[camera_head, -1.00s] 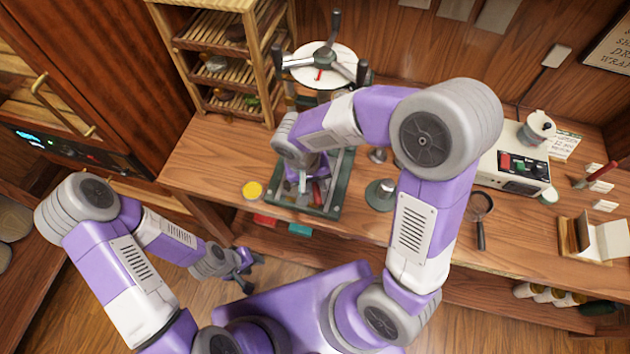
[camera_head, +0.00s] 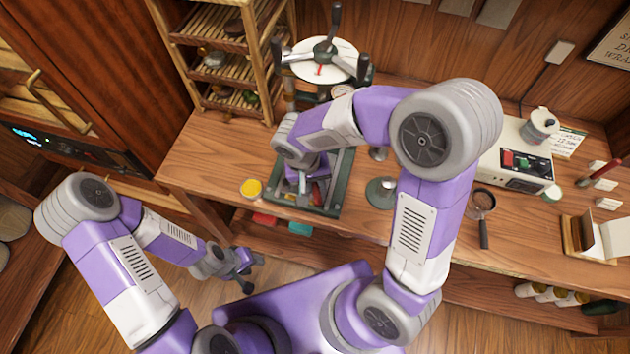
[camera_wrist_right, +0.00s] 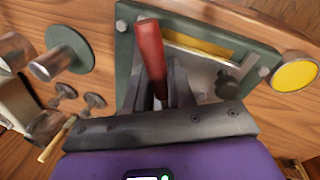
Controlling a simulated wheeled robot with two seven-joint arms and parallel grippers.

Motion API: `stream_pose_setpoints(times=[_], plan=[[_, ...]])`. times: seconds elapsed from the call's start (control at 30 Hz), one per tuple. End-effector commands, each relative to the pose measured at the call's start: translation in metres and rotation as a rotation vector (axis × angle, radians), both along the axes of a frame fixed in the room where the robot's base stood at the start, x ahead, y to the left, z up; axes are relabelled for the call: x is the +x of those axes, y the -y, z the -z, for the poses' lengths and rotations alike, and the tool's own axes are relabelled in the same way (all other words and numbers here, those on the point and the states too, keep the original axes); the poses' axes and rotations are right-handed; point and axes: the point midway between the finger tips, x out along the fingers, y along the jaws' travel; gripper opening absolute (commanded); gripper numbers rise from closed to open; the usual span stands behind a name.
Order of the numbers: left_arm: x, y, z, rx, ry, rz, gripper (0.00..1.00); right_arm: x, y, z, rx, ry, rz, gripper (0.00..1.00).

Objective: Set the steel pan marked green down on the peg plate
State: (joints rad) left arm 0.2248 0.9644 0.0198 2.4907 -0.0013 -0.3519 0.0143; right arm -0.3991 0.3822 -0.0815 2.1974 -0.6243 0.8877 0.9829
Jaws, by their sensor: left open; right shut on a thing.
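My right gripper (camera_head: 303,186) is low over a dark green rectangular plate (camera_head: 273,207) on the workbench. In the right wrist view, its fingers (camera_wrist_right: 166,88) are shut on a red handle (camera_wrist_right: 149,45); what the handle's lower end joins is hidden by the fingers. The green plate (camera_wrist_right: 126,50) shows there with a yellow strip, a flat grey metal area and a dark knob. A round green base (camera_head: 380,193) with a steel post stands right of the plate. I cannot make out a green mark on any steel pan. My left gripper (camera_head: 243,274) is open and empty, off the bench's front edge.
A yellow-topped round tin (camera_head: 250,188) sits close left of the plate. A press with a spoked wheel (camera_head: 322,62) stands behind, beside a wooden rack (camera_head: 215,65). A magnifier (camera_head: 483,203) and a control box (camera_head: 512,160) lie to the right.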

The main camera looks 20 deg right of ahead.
Motion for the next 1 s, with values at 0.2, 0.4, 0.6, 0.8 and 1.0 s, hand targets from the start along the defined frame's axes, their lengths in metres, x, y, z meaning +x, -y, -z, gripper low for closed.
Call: stream_pose_setpoints(times=[0.2,0.4,0.6,0.8,1.0], plan=[[0.000,0.000,0.000,0.000,0.000,0.000,0.43,0.000,0.000,0.000,0.001,0.000,-0.001,0.34],[0.000,0.000,0.000,0.000,0.000,0.000,0.43,0.000,0.000,0.000,0.000,0.000,-0.001,0.53],[0.000,0.000,-0.001,0.000,0.000,0.000,0.43,0.000,0.000,-0.001,0.000,-0.001,-0.001,0.53],[0.000,0.000,-0.007,0.000,0.000,0.000,0.43,0.001,-0.005,-0.023,0.002,0.004,-0.002,0.53],[0.000,0.000,-0.016,0.000,0.000,0.000,0.43,0.002,-0.011,-0.057,0.001,0.003,-0.001,0.53]])
